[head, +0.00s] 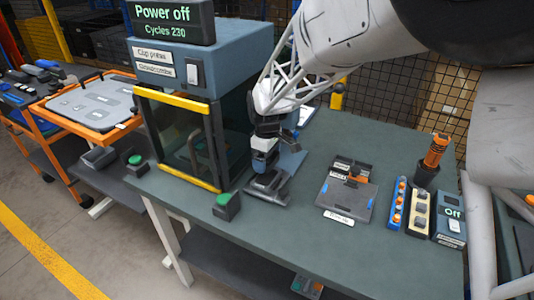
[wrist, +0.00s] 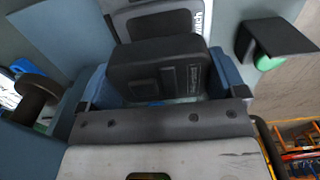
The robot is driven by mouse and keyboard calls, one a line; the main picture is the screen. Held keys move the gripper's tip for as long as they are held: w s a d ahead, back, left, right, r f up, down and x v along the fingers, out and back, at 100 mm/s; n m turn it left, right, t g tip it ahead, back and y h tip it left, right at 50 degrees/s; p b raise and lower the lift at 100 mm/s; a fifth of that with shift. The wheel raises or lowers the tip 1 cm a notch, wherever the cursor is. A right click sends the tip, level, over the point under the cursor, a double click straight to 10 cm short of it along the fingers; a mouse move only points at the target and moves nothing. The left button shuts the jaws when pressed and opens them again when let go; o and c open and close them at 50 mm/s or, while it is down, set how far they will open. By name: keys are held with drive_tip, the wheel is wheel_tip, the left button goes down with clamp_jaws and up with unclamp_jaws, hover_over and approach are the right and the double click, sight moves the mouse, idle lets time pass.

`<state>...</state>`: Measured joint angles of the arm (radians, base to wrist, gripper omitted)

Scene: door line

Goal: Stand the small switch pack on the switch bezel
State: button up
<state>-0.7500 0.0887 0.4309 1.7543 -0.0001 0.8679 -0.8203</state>
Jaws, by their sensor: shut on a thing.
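My gripper (head: 263,158) is over the middle of the table, left of centre in the head view. It is shut on a small dark block with two raised rectangles and a small label, the switch pack (wrist: 155,72), between its blue fingers. A dark grey piece with a white label, which looks like the switch bezel (wrist: 135,20), lies just beyond the pack in the wrist view. In the head view the bezel (head: 266,190) is under my gripper. The pack hides part of the bezel, and I cannot tell whether they touch.
A press (head: 190,120) with yellow bars stands left of my gripper. A green button box (head: 227,206) is near the front edge, close to the bezel. Right are a grey fixture (head: 347,203), a blue rack (head: 398,202), an "Off" box (head: 450,230) and an orange-handled tool (head: 436,152).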

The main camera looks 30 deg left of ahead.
sight(267, 177)
drive_tip(key=shift+f, duration=1.85)
drive_tip(key=shift+f, duration=0.55)
idle(2.1)
drive_tip(key=o, duration=0.6)
drive_tip(key=shift+o, duration=0.2)
drive_tip(key=shift+r, duration=0.1)
drive_tip(key=shift+r, duration=3.8)
drive_tip(key=shift+d, duration=0.1)
